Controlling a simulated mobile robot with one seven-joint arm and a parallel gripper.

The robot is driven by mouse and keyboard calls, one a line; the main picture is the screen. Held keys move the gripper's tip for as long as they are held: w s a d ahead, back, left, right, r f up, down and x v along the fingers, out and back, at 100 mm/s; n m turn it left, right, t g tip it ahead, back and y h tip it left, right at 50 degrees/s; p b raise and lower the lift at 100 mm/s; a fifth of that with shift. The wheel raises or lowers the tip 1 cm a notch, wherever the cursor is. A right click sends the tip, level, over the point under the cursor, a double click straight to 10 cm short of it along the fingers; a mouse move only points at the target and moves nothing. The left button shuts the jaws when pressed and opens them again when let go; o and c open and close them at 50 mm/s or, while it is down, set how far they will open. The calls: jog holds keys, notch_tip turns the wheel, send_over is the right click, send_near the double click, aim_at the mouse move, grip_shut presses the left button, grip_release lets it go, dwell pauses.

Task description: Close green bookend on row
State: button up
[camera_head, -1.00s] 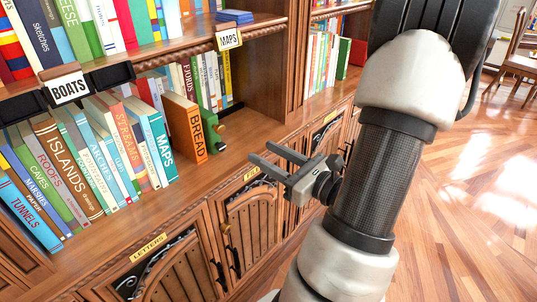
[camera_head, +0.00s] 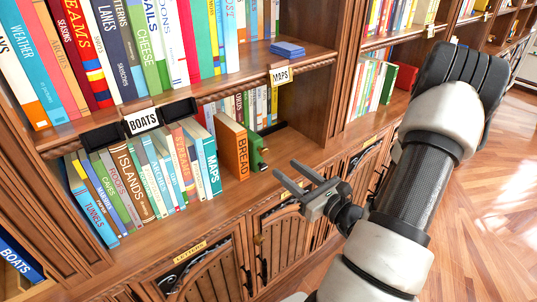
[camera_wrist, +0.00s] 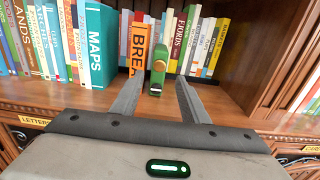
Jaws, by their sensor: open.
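The green bookend (camera_head: 257,150) stands on the lower shelf at the right end of the front row, beside the orange BREAD book (camera_head: 234,150). The wrist view shows the bookend (camera_wrist: 158,66) ahead, between the lines of my two fingers. The row (camera_head: 150,175) runs left from BREAD, with several books leaning, up to the teal MAPS book (camera_head: 210,158). In the wrist view a gap shows between MAPS (camera_wrist: 97,45) and BREAD (camera_wrist: 137,45). My gripper (camera_head: 287,168) is open and empty, in front of the shelf edge, right of the bookend and apart from it.
A second row of books (camera_wrist: 200,45) stands behind. An upright panel (camera_wrist: 262,45) bounds the bay on the right; bare shelf lies between it and the bookend. A blue book (camera_head: 287,48) lies on the shelf above. Cabinet doors (camera_head: 278,235) are below.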

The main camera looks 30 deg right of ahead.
aim_at(266, 153)
jog(key=w, duration=0.3)
jog(key=w+a, duration=0.1)
jog(key=w, duration=0.2)
jog(key=w+a, duration=0.1)
jog(key=w, duration=0.2)
jog(key=shift+w, duration=0.25)
jog(key=shift+c, duration=0.5)
grip_shut()
